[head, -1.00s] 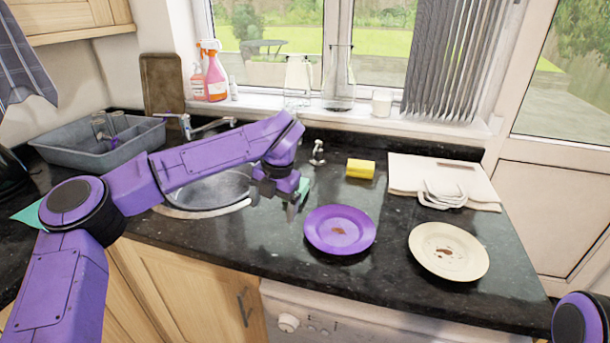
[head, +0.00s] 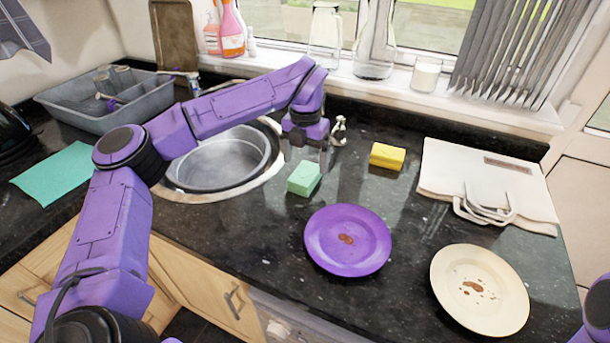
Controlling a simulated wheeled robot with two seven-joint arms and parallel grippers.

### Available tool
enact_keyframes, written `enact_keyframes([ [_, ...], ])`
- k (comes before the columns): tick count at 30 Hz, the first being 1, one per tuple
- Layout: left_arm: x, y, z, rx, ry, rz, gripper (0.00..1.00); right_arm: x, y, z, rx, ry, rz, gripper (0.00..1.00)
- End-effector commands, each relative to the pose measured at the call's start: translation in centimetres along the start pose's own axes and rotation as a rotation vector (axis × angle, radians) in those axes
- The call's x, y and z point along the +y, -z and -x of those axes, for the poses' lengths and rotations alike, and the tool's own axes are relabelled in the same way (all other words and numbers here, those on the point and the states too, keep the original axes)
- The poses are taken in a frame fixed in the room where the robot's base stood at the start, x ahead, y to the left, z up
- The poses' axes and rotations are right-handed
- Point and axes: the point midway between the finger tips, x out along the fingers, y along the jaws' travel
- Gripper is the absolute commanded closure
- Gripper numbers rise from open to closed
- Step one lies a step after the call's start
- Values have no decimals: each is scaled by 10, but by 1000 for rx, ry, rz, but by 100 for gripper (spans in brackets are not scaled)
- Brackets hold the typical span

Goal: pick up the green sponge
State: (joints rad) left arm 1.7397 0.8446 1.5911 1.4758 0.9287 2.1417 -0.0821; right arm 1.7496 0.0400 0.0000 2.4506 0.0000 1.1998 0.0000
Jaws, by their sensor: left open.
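The green sponge (head: 304,178) is a small pale green block. It lies on the dark granite counter, between the round sink and the purple plate. My left gripper (head: 308,158) is open, with its fingers pointing down, just behind and above the sponge in the picture. I cannot tell whether the fingers touch it. No part of the sponge is held as far as I can see. Of my right arm only a purple piece shows at the right edge; its gripper is out of view.
A purple plate (head: 372,253) and a cream plate (head: 447,296), both with brown stains, lie to the right. A yellow sponge (head: 387,156), a white bag (head: 463,168) and a small tap (head: 339,131) are nearby. The sink (head: 259,186) is left, the grey dish tub (head: 92,123) farther left.

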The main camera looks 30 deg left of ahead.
Motion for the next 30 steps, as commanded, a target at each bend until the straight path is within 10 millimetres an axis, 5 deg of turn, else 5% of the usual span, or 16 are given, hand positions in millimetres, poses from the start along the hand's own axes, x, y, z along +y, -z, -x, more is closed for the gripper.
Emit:
enact_keyframes([
  [7,0,0,-40,3,0,3,8,1,6,13,1,1,0,57],
  [15,0,0,-47,0,0,3,8,1,6,13,1,0,0,57],
  [21,0,0,-47,0,0,3,63,1,6,13,1,0,0,57],
  [30,0,0,-43,-1,0,3,63,1,7,15,1,0,0,57],
])
